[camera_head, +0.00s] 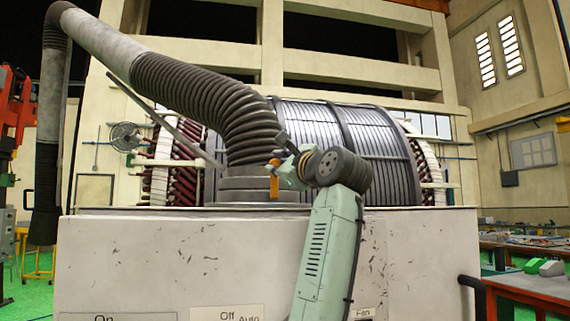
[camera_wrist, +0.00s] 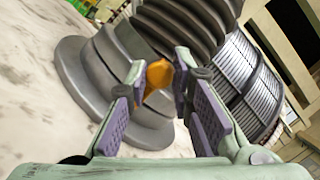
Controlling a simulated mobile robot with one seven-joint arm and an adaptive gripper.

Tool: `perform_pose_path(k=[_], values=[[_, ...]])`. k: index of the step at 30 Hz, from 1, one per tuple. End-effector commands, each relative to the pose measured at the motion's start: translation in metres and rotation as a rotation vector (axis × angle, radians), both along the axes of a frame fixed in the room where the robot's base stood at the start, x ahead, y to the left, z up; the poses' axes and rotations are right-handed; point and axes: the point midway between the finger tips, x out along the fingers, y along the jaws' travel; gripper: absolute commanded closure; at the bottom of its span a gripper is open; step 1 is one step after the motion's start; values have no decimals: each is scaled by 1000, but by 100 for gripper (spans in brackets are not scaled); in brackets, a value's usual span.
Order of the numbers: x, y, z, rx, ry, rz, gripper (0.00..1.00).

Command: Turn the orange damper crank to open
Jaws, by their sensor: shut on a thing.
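The orange damper crank (camera_wrist: 158,74) shows between the fingertips of my gripper (camera_wrist: 160,82) in the wrist view. It sits at the side of the grey stepped duct collar (camera_wrist: 85,75). In the head view the crank (camera_head: 274,180) is a small upright orange piece in front of the collar (camera_head: 240,190), with my gripper (camera_head: 285,172) at its right. The jaws are shut on the crank, with the purple-padded fingers on both sides of it. The crank's pivot and part of its length are hidden by the fingers.
A ribbed hose (camera_head: 200,95) rises from the collar and bends to the upper left. The collar stands on a pale scuffed cabinet (camera_head: 180,260) with labels along its front. A large stator (camera_head: 320,130) stands behind. A workbench (camera_head: 530,285) is at the right.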

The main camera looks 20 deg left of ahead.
Motion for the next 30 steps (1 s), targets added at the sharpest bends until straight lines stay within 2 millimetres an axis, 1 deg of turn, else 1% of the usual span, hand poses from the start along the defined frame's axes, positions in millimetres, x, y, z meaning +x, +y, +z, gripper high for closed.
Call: perform_pose_path(k=[6,18,19,22,30], values=[[2,4,-2,21,18,-3,100],[2,5,-3,24,22,-3,100],[2,5,-3,23,23,-2,78],[2,5,-3,24,22,-2,71],[1,6,-1,24,19,-1,71]])
